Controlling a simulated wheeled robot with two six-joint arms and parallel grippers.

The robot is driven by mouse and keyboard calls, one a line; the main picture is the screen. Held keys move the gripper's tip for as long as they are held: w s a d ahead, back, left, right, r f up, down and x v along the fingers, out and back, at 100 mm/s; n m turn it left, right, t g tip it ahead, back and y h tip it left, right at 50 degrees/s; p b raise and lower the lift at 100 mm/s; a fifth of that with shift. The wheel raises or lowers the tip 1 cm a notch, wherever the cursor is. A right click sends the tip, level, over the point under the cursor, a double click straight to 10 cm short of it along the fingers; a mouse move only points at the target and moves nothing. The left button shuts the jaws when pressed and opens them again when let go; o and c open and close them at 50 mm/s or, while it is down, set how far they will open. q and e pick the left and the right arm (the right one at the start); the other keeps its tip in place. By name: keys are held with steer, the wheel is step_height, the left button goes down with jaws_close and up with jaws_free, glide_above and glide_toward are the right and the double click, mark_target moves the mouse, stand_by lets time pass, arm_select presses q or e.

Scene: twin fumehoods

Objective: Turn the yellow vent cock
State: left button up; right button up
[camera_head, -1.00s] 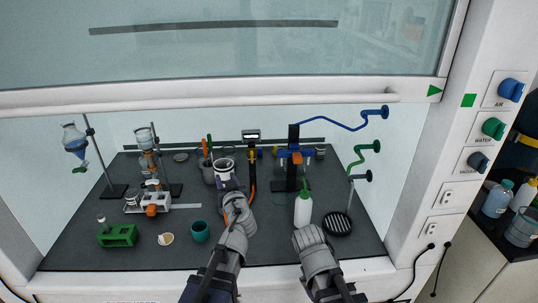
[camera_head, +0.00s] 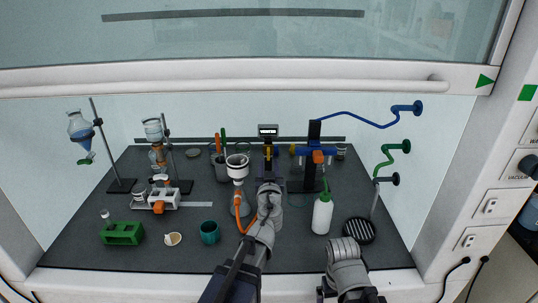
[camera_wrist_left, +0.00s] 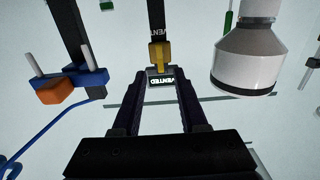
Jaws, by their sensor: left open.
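The yellow vent cock (camera_head: 268,152) sits on a dark upright post at the back middle of the hood. In the left wrist view the yellow cock (camera_wrist_left: 159,53) hangs on a black strip, beyond the finger ends and roughly centred between them. My left gripper (camera_head: 269,184) is open and points toward it; in the left wrist view its two dark fingers (camera_wrist_left: 160,82) have an empty gap between them. A small display (camera_head: 268,130) reading VENTED stands behind. My right arm's wrist is low at the right; its fingers are not clear.
A white funnel on a flask (camera_head: 238,165) with an orange hose stands close left of my left gripper. A blue clamp with an orange knob (camera_head: 318,156) is to the right. A white wash bottle (camera_head: 322,214) stands in front of it.

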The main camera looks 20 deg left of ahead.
mark_target(268, 153)
arm_select(q)
steer(key=x, duration=0.8)
steer(key=shift+s, duration=0.1)
jaws_close()
stand_by(0.4)
